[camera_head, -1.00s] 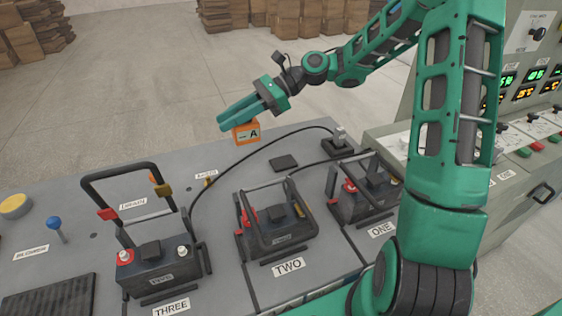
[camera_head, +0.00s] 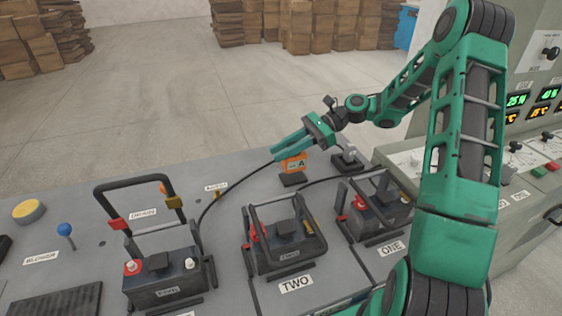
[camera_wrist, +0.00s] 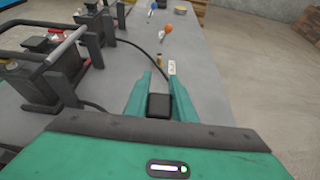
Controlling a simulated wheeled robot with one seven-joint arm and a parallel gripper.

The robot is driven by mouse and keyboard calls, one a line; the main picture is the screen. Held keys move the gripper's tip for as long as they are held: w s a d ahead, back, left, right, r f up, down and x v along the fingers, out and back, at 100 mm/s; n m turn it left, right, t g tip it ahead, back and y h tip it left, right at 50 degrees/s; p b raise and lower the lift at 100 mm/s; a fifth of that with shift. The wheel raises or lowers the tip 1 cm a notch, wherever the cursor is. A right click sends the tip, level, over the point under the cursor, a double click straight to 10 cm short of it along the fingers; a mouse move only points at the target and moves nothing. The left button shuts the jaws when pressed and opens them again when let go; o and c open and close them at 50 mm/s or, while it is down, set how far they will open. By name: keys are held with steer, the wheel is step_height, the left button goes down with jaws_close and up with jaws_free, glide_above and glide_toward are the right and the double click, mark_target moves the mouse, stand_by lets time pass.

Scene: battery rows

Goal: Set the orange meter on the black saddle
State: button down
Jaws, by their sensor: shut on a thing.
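The orange meter (camera_head: 294,165), marked with a black A, hangs under my gripper (camera_head: 277,150) at the far edge of the grey bench. My gripper is shut on its upper part. The black saddle (camera_head: 292,180) is a low dark pad directly below the meter in the head view. The meter looks upright and covers the saddle's far part. I cannot tell whether the two touch or a small gap is left. In the wrist view a dark block (camera_wrist: 159,105) sits between my green fingers; no orange face shows there.
Battery units THREE (camera_head: 165,277), TWO (camera_head: 285,245) and ONE (camera_head: 375,208) stand nearer, with upright handles. Black cables run close by, one passing behind the saddle's left side. A black socket block (camera_head: 347,160) stands just right of the meter. A control console (camera_head: 530,150) stands at right.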

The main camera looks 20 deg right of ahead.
steer(key=shift+f, duration=1.95)
steer(key=c, duration=1.1)
jaws_free()
steer(key=shift+d, duration=0.1)
steer(key=v, duration=1.2)
